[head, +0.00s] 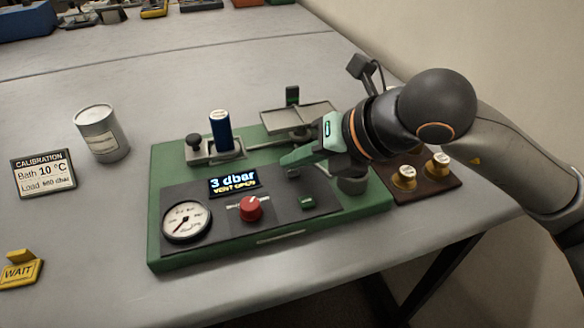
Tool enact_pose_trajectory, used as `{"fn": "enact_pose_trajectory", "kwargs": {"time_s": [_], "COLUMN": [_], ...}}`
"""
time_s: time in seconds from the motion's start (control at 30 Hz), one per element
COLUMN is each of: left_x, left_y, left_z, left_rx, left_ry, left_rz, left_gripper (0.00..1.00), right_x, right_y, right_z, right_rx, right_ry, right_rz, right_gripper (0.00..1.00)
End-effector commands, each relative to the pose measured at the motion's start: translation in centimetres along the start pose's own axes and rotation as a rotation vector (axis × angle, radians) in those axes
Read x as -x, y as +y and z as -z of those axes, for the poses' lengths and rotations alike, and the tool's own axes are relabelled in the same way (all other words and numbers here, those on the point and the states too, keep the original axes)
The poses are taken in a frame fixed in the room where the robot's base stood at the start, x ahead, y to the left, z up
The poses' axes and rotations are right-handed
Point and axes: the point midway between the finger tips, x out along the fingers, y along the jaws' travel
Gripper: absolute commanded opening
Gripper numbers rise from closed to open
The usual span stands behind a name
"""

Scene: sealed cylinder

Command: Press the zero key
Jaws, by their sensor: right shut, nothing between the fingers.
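A green instrument base (170,258) lies on the grey table with a dark control panel (275,222) on its front. The panel carries a display (234,182) reading "3 dbar" and "VENT OPEN", a round dial gauge (186,221), a red knob (250,208) and a small green key (307,202). I cannot read a zero label on that key. My right gripper (286,162) is shut and empty. Its fingertips are over the panel's back edge, right of the display and behind the green key; contact cannot be told. My left gripper is not in view.
A blue cylinder (220,130) stands in a holder at the back of the base, with a tray (297,117) beside it. A grey can (101,133), a calibration card (44,173) and a yellow WAIT sign (20,269) stand left. Two brass-coloured weights (404,178) sit right.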

Motion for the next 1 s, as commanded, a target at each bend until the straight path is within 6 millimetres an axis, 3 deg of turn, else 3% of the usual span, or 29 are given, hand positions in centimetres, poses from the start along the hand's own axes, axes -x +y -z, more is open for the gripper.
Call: {"fn": "enact_pose_trajectory", "kwargs": {"time_s": [0.53,1.0], "left_x": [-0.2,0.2], "left_y": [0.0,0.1], "left_z": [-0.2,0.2], "left_rx": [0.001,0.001], "left_ry": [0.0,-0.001], "left_rz": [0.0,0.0], "left_gripper": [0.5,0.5], "right_x": [-0.1,0.9], "right_y": [-0.1,0.7], "right_z": [0.1,-0.6], "right_rx": [0.0,0.0], "right_ry": [0.002,0.002], "right_rz": [0.001,0.0], "right_gripper": [0.0,0.0]}}
